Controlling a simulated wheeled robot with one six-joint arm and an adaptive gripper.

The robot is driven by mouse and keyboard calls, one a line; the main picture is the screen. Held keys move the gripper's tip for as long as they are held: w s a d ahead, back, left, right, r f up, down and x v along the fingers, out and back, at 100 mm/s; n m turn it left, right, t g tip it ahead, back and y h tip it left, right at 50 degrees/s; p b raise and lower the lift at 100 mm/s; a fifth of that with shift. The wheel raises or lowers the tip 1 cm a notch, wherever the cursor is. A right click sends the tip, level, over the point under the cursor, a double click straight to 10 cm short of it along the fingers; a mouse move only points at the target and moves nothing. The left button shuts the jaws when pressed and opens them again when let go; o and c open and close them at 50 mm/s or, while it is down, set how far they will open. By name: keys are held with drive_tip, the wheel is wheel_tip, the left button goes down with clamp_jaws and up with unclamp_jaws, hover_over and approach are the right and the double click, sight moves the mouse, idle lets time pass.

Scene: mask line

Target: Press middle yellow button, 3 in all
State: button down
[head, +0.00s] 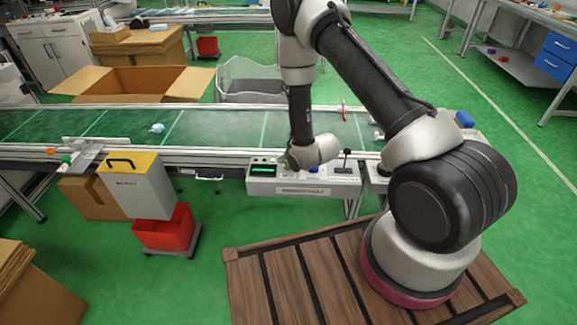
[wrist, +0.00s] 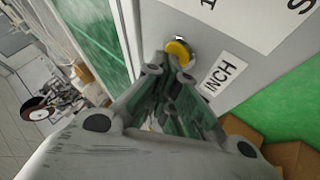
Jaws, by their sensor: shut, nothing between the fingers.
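The yellow button (wrist: 178,50) sits in a silver ring on a grey panel, just beyond my fingertips in the wrist view, above a white label (wrist: 221,76) reading INCH. My gripper (wrist: 170,73) is shut and empty, its tips close to the button's lower edge; I cannot tell whether they touch it. In the head view the grey control box (head: 262,188) stands at the conveyor's near side. My wrist hangs over its middle and hides part of its top, so the yellow button cannot be made out there.
A yellow-topped bin (head: 140,185) and red crate (head: 165,235) stand left.

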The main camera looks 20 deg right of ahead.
drive_tip(key=shift+r, duration=3.35)
wheel_tip(320, 180, up, 4)
drive_tip(key=shift+f, duration=0.1)
drive_tip(key=shift+f, duration=0.1)
hover_over(286, 167)
drive_tip(key=shift+d+f, duration=0.1)
drive_tip(key=shift+f, duration=4.25)
